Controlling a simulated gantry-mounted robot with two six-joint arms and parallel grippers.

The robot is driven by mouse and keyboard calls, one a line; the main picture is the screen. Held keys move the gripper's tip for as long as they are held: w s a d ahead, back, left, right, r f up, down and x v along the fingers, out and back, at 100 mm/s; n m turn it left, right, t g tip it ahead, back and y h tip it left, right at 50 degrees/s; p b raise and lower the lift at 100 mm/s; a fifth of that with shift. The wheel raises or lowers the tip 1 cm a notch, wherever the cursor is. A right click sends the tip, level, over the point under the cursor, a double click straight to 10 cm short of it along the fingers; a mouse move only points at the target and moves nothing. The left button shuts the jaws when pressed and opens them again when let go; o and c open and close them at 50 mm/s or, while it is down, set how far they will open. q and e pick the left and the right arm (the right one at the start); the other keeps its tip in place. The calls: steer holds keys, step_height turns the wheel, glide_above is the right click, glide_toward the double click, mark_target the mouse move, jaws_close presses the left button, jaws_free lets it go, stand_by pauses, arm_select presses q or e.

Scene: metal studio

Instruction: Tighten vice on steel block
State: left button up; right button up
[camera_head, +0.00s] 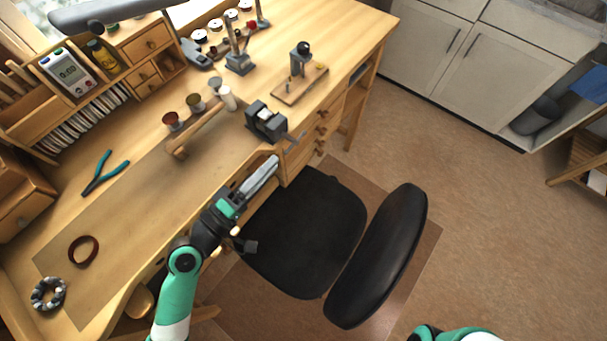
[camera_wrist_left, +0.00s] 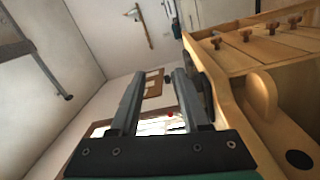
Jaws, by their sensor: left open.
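The dark grey vice (camera_head: 264,121) is mounted at the front edge of the wooden workbench in the head view. Its handle bar (camera_head: 293,139) sticks out toward the chair side. A steel block cannot be told apart from the vice at this size. My left gripper (camera_head: 271,167) is just below the vice in the head view, apart from it, pointing toward it. In the left wrist view my left gripper (camera_wrist_left: 156,97) has its two fingers spread with nothing between them. My right gripper is out of view.
A black chair (camera_head: 306,230) stands close to the left arm. On the bench (camera_head: 120,222) are teal-handled pliers (camera_head: 104,173), a wooden beam (camera_head: 203,132) and a small stand (camera_head: 299,72) on a board. Drawers with knobs (camera_wrist_left: 269,28) show in the wrist view. Open floor lies right.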

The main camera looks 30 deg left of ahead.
arm_select(q)
glide_toward(294, 144)
steer(key=s, duration=0.1)
steer(key=n+y, duration=0.1)
steer(key=w, duration=0.3)
steer(key=w+d, duration=0.1)
steer(key=w, duration=0.3)
steer(key=w+d, duration=0.1)
steer(key=w, duration=0.3)
steer(key=shift+r, duration=0.1)
steer(key=shift+c, duration=0.2)
jaws_close()
